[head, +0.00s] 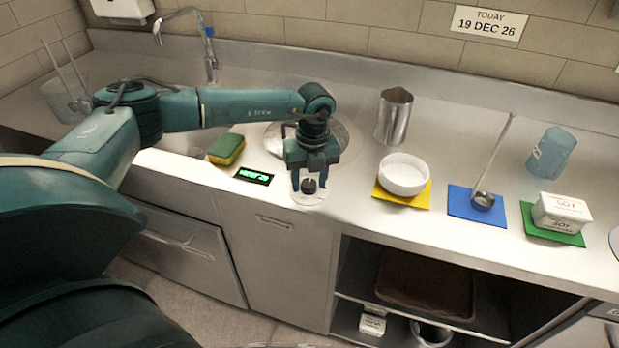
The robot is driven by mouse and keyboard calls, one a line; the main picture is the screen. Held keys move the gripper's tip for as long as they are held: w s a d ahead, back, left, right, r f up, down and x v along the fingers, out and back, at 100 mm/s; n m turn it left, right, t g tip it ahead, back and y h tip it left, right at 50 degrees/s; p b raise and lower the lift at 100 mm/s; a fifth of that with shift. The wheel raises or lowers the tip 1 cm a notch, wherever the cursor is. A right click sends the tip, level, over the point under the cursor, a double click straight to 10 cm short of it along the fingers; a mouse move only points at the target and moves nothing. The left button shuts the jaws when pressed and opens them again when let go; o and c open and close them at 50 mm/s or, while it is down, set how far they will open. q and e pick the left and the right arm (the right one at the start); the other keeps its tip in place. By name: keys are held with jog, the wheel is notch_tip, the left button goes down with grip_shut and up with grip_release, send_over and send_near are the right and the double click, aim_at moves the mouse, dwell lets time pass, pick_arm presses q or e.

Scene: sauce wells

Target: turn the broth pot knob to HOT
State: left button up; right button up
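The black knob (309,187) sits on a pale round dial plate (307,200) at the counter's front edge. My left gripper (309,181) points down over the knob, with one blue finger on each side of it. The fingers look apart, with a gap to the knob, and I cannot tell whether they touch it. The knob's pointer and the dial marks are too small to read. A round silver lid or well (348,140) is behind the gripper, partly hidden by my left arm. A small black display (254,176) with green characters, not clearly legible, lies left of the knob. My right gripper is not in view.
A green and yellow sponge (226,149) lies left of the display. To the right are a metal cup (394,116), a white bowl (404,174), a ladle (484,199), a blue cup (552,153) and a soy container (560,212). A tap (208,45) stands at the back left.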

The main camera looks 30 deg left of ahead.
pick_arm(q)
jog(key=c, duration=0.7)
